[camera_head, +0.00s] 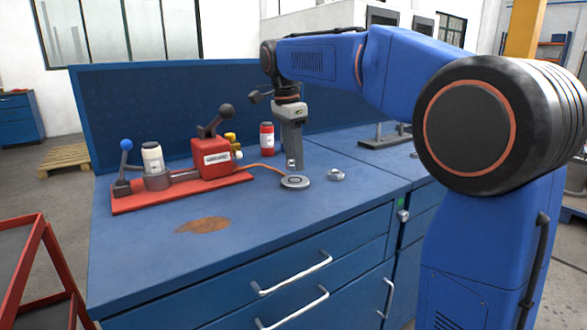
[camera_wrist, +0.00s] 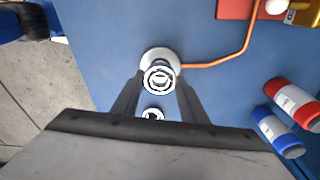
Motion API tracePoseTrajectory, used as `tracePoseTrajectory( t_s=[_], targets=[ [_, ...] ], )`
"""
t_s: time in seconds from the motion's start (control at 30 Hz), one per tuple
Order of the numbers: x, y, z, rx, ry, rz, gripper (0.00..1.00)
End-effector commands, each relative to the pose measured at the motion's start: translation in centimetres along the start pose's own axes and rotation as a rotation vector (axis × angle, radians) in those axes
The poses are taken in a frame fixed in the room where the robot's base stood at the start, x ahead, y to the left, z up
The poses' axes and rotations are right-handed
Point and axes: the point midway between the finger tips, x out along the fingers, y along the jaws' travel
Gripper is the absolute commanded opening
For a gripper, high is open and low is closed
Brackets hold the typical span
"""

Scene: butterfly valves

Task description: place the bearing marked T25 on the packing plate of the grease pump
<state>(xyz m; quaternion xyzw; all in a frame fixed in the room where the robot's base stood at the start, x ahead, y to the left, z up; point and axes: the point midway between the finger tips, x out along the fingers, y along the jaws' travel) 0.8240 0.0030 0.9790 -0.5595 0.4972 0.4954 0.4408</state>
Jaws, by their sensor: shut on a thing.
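My gripper (camera_head: 291,160) points straight down above the bench and is shut on a small metal bearing (camera_wrist: 160,79). No marking on this bearing can be read. The grease pump is a red unit (camera_head: 214,158) on a red base, with an orange hose running to a round grey packing plate (camera_head: 295,183). The held bearing is above the plate, with a small gap showing in the head view. In the wrist view the plate (camera_wrist: 158,56) lies partly behind the bearing. A second bearing (camera_head: 336,175) sits on the bench right of the plate; its marking is unreadable.
A red and white can (camera_head: 267,138) stands behind the hose. A white canister (camera_head: 152,158) and a blue-knobbed lever (camera_head: 126,146) stand on the red base at left. A brown stain (camera_head: 204,225) marks the otherwise clear front of the bench.

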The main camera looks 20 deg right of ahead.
Motion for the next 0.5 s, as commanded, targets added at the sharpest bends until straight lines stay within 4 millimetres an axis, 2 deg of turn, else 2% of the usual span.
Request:
tracePoseTrajectory(
  t_s=[0.23, 0.5],
  targets=[
    [3.1, 0.1, 0.4, 0.000, 0.000, 0.002, 0.14],
    [3.3, 0.0, 0.4, 0.000, 0.000, 0.000, 0.14]
  ],
)
